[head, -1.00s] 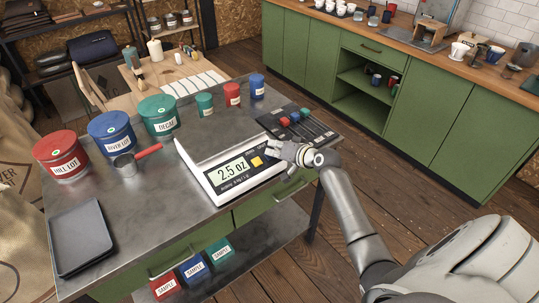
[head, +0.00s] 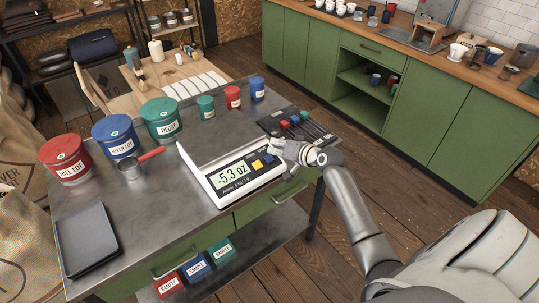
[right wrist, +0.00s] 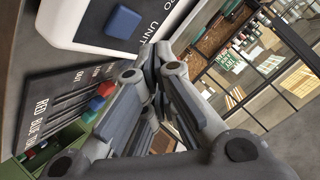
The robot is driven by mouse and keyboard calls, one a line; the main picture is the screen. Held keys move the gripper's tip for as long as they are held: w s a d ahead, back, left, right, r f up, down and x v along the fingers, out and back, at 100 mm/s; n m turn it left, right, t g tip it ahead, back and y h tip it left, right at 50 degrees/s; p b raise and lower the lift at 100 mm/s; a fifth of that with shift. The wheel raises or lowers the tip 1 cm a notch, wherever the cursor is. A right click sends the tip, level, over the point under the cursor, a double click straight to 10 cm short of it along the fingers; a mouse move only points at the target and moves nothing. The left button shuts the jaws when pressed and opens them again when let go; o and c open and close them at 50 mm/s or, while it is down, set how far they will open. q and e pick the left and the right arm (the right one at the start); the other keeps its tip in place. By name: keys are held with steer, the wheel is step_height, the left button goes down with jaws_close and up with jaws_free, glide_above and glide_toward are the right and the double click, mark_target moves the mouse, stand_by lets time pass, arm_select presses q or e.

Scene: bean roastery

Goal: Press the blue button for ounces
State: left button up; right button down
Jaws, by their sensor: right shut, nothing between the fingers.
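The white scale (head: 208,184) stands near the front edge of the metal table, its display (head: 230,176) reading -5.3 oz. A yellow button (head: 257,164) and the blue button (head: 268,158) sit right of the display. The blue button (right wrist: 122,20) also shows clear in the right wrist view, by a label starting "UNIT". My right gripper (head: 277,149) is shut and empty at the right end of the scale, just beside the blue button. In the right wrist view its closed fingertips (right wrist: 153,58) are apart from the button. My left gripper is out of view.
Red (head: 66,160), blue (head: 115,136) and green (head: 161,119) tins and a scoop (head: 130,168) stand left of the scale. A grey tray (head: 87,241) lies at front left.

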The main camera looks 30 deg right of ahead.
mark_target(277, 165)
steer(key=r+p, duration=0.1)
steer(key=s+r+p, duration=0.1)
steer(key=r, duration=0.1)
stand_by(0.4)
stand_by(0.4)
